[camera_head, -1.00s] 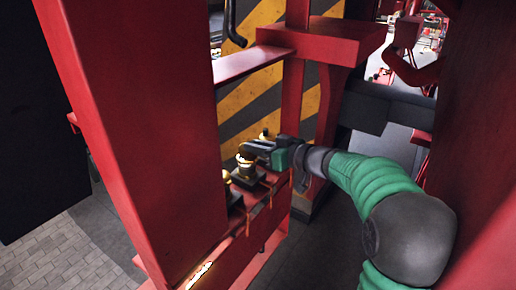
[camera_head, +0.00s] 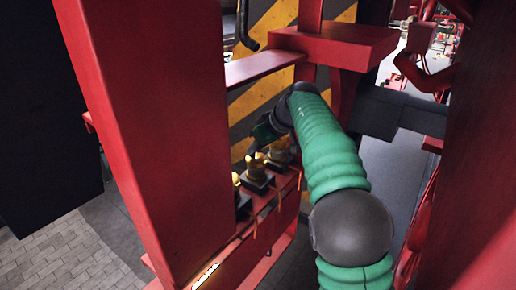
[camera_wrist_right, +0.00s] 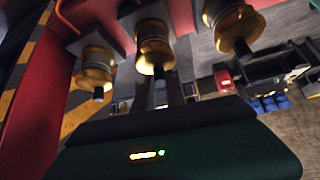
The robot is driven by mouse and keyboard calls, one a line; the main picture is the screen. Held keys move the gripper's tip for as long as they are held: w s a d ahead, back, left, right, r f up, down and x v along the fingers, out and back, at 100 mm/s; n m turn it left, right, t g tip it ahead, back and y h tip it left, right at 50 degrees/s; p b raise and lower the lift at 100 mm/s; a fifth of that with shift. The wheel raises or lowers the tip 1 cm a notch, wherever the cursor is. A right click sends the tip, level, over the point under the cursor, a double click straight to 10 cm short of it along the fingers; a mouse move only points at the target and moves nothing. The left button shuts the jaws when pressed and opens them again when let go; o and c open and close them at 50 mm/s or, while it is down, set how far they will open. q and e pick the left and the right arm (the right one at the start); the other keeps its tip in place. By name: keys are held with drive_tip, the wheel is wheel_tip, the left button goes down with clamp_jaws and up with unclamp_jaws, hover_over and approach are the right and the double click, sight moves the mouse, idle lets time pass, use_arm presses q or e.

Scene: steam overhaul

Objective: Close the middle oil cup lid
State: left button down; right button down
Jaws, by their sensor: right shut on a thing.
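Three brass oil cups stand in a row on a red ledge. The middle oil cup (camera_head: 256,166) sits between a nearer cup (camera_head: 236,181) and a farther cup (camera_head: 279,153). In the right wrist view the middle cup (camera_wrist_right: 154,45) is straight beyond my fingers, with cups to both sides. My right gripper (camera_head: 254,149) comes down over the middle cup from above. In the wrist view its dark fingers (camera_wrist_right: 158,92) are close together at the small dark knob of the middle cup. The lid's exact angle is hard to tell. My left gripper is out of view.
A broad red upright plate (camera_head: 150,140) stands left of the cups. A red bracket (camera_head: 335,45) and a yellow-black striped panel (camera_head: 265,95) lie behind. Another red wall (camera_head: 475,170) bounds the right side. Paved floor (camera_head: 50,260) shows at lower left.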

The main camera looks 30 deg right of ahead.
sight(265, 163)
drive_tip(key=shift+f+g, duration=0.3)
drive_tip(key=shift+f, duration=0.2)
drive_tip(key=c, duration=1.5)
unclamp_jaws()
drive_tip(key=shift+c, duration=0.2)
drive_tip(key=shift+o, duration=0.9)
drive_tip(key=shift+w+d, duration=0.1)
drive_tip(key=shift+w, duration=0.05)
drive_tip(key=shift+r, duration=0.25)
drive_tip(key=b+v, duration=0.1)
drive_tip(key=v, duration=0.5)
drive_tip(key=shift+b, duration=0.4)
drive_tip(key=v, duration=1)
drive_tip(key=shift+s+d, duration=0.25)
drive_tip(key=shift+s, duration=0.05)
drive_tip(key=shift+w, duration=0.15)
